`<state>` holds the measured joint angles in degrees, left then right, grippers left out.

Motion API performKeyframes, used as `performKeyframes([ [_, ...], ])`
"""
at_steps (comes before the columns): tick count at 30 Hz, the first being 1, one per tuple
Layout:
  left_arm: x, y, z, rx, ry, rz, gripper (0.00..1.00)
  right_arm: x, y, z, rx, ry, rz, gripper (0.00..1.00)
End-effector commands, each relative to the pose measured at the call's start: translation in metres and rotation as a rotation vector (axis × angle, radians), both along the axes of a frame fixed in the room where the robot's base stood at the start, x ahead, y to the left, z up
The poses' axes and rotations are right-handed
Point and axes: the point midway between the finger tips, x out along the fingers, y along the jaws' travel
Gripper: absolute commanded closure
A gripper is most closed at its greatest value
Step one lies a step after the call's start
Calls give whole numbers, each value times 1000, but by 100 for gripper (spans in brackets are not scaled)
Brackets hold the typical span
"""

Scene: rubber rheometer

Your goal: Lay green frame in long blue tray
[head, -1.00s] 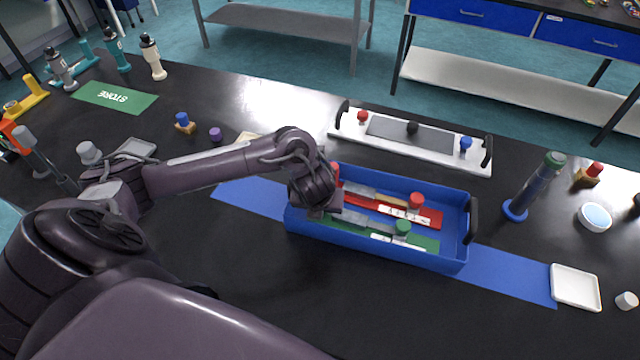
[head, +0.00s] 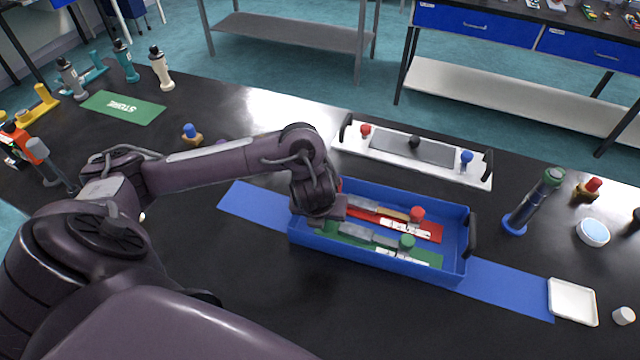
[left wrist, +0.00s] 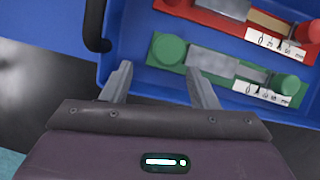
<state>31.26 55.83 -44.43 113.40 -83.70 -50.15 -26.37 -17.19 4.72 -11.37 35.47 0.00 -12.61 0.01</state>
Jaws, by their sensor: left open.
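The green frame (head: 432,260) lies flat in the long blue tray (head: 375,264), along its near side. It has a grey bar and a green knob at each end in the left wrist view (left wrist: 226,68). A red frame (head: 432,231) lies behind it in the same tray. My left gripper (left wrist: 160,84) is open and empty, at the tray's left end. In the left wrist view its fingers are apart from the green frame, with one fingertip just short of its left knob. In the head view the wrist (head: 322,205) hides the tray's left handle. My right gripper is not in view.
A blue mat (head: 515,290) runs under the tray. A white tray with a grey plate (head: 350,150) stands behind. A tube on a blue base (head: 530,205) and a small white dish (head: 573,301) stand to the right. The black table's front is clear.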

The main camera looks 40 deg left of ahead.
Motion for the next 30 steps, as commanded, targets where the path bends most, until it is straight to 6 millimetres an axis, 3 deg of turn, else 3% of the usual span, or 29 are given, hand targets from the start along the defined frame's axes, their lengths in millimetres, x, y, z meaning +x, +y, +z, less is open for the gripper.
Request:
performKeyframes([
  [1,-2,0,21,3,-3,-1,46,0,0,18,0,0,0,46],
  [9,-15,-7,47,1,-2,0,46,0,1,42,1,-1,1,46],
  [30,-18,-8,49,0,0,1,46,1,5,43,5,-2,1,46],
])
